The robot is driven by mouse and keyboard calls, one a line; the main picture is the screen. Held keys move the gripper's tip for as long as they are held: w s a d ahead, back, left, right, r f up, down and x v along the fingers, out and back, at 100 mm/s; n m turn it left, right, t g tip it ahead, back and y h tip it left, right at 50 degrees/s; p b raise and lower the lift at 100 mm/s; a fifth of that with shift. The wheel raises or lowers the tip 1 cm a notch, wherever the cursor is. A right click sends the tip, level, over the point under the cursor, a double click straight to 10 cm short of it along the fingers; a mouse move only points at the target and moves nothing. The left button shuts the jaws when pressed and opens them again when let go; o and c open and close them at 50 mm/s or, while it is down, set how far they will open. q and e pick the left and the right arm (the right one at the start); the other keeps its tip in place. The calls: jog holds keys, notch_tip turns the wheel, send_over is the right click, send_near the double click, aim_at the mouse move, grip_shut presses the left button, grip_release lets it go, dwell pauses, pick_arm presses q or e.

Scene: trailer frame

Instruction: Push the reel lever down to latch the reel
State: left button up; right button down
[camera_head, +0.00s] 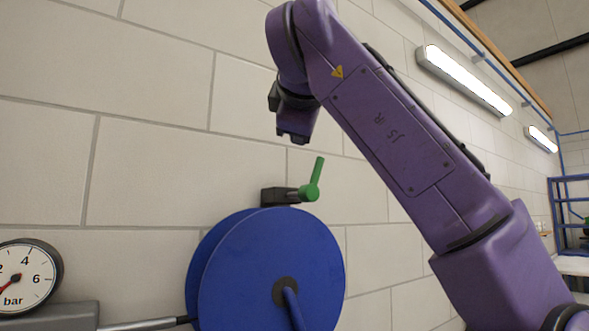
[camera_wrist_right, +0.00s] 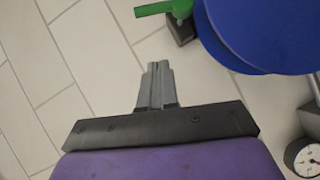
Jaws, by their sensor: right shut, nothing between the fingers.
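The green reel lever (camera_head: 314,182) stands on a dark block above the blue reel (camera_head: 275,265) and points up, tilted slightly right. In the right wrist view the lever (camera_wrist_right: 160,9) is at the top edge, with the blue reel (camera_wrist_right: 265,30) to its right. My right gripper (camera_head: 293,138) is above and slightly left of the lever, pointing down and apart from it. In the right wrist view its fingers (camera_wrist_right: 157,75) are together and empty. My left gripper is not in view.
A pressure gauge (camera_head: 25,275) marked in bar is at the lower left, above a grey box (camera_head: 50,317). A pale block wall (camera_head: 150,170) stands behind the reel. A blue shelf (camera_head: 568,205) is far right. The space between gripper and lever looks clear.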

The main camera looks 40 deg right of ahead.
jog(key=s, duration=0.2)
jog(key=p, duration=0.2)
send_near(314, 178)
jog(key=w+a+r, duration=0.2)
jog(key=w+r, duration=0.1)
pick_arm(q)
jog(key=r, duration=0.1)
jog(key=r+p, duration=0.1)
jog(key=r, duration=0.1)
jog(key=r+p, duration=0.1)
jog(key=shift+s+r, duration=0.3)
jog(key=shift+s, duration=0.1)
pick_arm(e)
jog(key=w+d+f, duration=0.2)
jog(key=d, duration=0.4)
jog(key=shift+w+d, duration=0.15)
jog(key=shift+w, duration=0.2)
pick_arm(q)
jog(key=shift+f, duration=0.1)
pick_arm(e)
jog(key=shift+w, duration=0.1)
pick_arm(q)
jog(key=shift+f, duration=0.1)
